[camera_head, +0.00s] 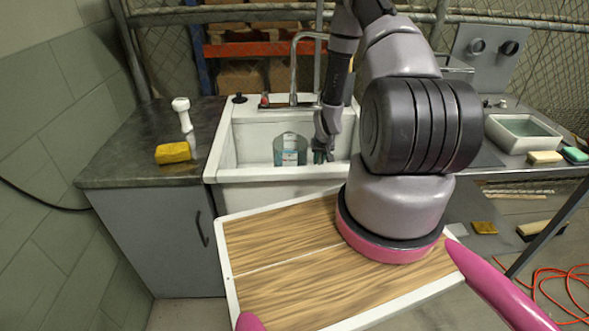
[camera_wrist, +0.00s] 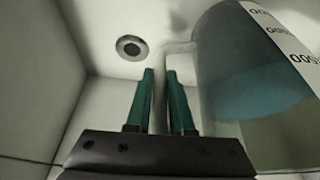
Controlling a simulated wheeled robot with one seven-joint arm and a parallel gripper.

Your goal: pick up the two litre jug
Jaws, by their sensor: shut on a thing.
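The two litre jug (camera_head: 289,149) is clear, holds blue liquid and stands in the white sink basin. In the wrist view the jug (camera_wrist: 250,100) fills the right side, with a white scale strip on its wall. My gripper (camera_head: 322,152) is just right of the jug in the head view. In the wrist view my gripper (camera_wrist: 160,80) has its two green fingers on either side of the jug's pale handle (camera_wrist: 158,100), shut on it. I cannot tell whether the jug touches the basin floor.
The white sink (camera_head: 240,172) has walls around the jug, a tall faucet (camera_head: 294,70) behind it and a drain (camera_wrist: 131,47). The left counter (camera_head: 120,150) holds a yellow sponge (camera_head: 173,153) and a white-handled brush (camera_head: 184,115). A grey tub (camera_head: 520,142) stands right.

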